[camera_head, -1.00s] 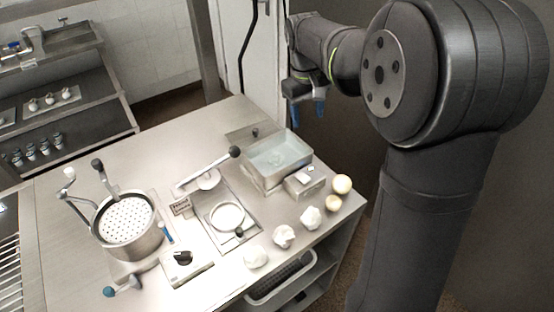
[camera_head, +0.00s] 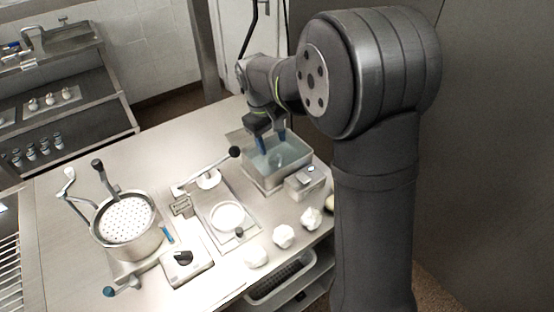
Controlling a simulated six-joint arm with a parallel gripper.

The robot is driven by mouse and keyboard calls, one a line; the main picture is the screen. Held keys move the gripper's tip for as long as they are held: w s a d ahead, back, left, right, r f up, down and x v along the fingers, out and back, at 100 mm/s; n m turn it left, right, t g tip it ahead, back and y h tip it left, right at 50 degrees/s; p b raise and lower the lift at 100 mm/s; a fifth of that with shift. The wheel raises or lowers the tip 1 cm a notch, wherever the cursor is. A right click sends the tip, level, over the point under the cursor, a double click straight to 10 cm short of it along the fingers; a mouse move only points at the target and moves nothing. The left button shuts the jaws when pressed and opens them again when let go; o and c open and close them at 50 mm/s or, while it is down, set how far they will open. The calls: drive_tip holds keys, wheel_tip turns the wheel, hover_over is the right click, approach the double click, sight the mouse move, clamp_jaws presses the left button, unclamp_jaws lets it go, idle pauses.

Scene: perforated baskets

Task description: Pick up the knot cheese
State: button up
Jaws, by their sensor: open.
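Several pale cheese pieces lie in a row along the table's right front edge. Two are white and lumpy, one nearer the middle (camera_head: 283,236) and one further back (camera_head: 311,218); they look the most knot-like, but I cannot tell which is the knot cheese. A smoother white piece (camera_head: 256,257) lies nearest the front. A cream round piece (camera_head: 329,202) is partly hidden by my arm. My gripper (camera_head: 271,141) has two blue fingers, spread apart and empty. It points down over the clear basin, behind and left of the cheeses.
The clear basin of liquid (camera_head: 277,172) stands at the table's back right, with a small metal box (camera_head: 304,183) in front. A perforated pot (camera_head: 128,222), a round white dish (camera_head: 228,216) and a black-knobbed unit (camera_head: 186,264) stand to the left. The back left tabletop is clear.

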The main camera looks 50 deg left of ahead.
sight(276, 155)
drive_tip(key=f, duration=0.4)
drive_tip(key=w+f, duration=0.1)
drive_tip(key=f, duration=0.1)
drive_tip(key=shift+d+f, duration=0.15)
drive_tip(key=shift+d, duration=0.15)
drive_tip(key=c, duration=0.7)
